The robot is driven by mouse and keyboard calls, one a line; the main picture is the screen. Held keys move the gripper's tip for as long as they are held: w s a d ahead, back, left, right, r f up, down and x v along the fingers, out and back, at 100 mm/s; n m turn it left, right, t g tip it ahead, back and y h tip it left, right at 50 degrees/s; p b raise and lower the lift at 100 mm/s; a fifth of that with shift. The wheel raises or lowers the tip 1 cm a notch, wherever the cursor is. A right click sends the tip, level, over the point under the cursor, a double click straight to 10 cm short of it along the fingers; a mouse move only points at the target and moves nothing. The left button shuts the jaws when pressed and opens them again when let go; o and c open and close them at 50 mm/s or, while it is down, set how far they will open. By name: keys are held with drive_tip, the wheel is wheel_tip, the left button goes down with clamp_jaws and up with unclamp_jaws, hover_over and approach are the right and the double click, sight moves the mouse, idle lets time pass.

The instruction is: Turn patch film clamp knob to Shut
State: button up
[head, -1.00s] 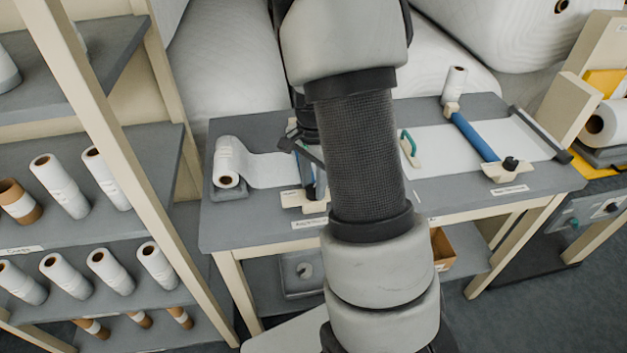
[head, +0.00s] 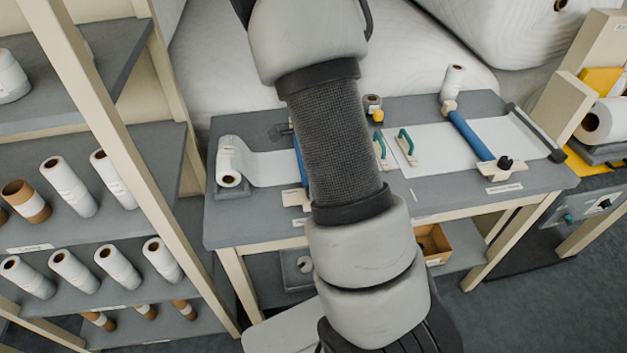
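Two clamps with blue bars are on the grey worktable (head: 235,228). The left clamp (head: 299,160) lies across the white film from the left roll (head: 229,160); my arm covers most of it, and any knob there is hidden. Its cream end block (head: 295,197) shows beside my arm. The right clamp (head: 470,135) has a black knob (head: 505,162) on a cream block at its near end. The table labels are too small to read surely, so I cannot tell which is the patch film clamp. My gripper is hidden behind my arm.
Two green-handled tools (head: 406,145) and a small yellow-topped item (head: 377,114) sit mid-table. A shelf rack (head: 85,145) of rolls stands at left. A cardboard box (head: 434,243) is below the table. Large white rolls (head: 470,30) fill the back.

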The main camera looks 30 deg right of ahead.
idle(0.4)
drive_tip(key=o, duration=1.1)
drive_tip(key=shift+c, duration=0.2)
wheel_tip(320, 180, up, 18)
drive_tip(key=p, duration=0.1)
drive_tip(key=shift+f, duration=0.25)
